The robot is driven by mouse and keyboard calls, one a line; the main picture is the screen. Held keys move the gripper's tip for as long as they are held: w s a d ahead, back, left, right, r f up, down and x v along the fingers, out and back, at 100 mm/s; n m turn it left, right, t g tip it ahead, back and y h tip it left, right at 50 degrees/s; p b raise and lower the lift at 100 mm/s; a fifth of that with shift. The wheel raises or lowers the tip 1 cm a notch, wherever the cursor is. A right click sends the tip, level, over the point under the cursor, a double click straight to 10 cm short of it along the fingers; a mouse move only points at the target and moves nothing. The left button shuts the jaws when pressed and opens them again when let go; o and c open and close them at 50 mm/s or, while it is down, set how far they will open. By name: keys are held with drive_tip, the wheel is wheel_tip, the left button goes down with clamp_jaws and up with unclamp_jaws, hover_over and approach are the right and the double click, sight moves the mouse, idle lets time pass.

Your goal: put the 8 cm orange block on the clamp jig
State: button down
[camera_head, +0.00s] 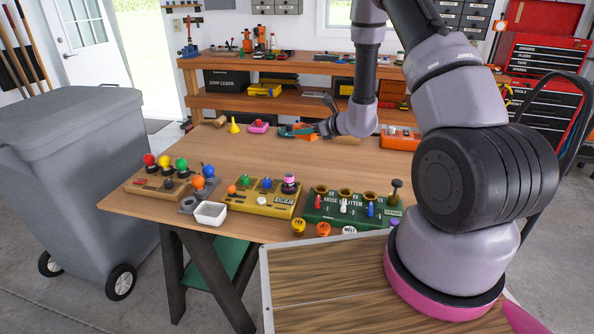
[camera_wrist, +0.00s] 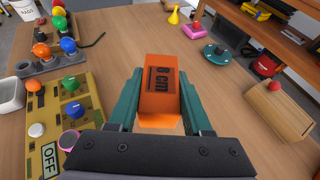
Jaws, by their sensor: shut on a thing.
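My gripper (camera_wrist: 160,95) is shut on the orange block (camera_wrist: 162,88), which is marked "8 cm" and sits between its teal fingers. In the head view my gripper (camera_head: 290,131) is over the back half of the workbench, with a little of the orange block (camera_head: 309,132) showing. The block appears held above the wood, and I cannot tell how high. I cannot tell for sure which thing is the clamp jig.
A yellow switch box (camera_head: 262,202), a green box (camera_head: 350,211), a white dish (camera_head: 211,214) and knobbed boards stand along the front of the workbench (camera_head: 135,203). A yellow cone (camera_head: 234,126) and a pink piece (camera_head: 258,127) stand farther back. Bare wood lies between.

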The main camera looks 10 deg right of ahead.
drive_tip(key=shift+n+g+y, duration=0.6)
drive_tip(key=a+f, duration=0.1)
drive_tip(key=f, duration=0.2)
drive_tip(key=a+f, duration=0.1)
drive_tip(key=f, duration=0.3)
drive_tip(key=a+f, duration=0.1)
drive_tip(key=f, duration=0.3)
drive_tip(key=shift+s+a+f, duration=0.25)
drive_tip(key=shift+s+a, duration=0.15)
drive_tip(key=shift+f, duration=2.15)
drive_tip(key=shift+f, duration=0.2)
drive_tip(key=shift+c, duration=1.6)
unclamp_jaws()
drive_tip(key=shift+r, duration=0.1)
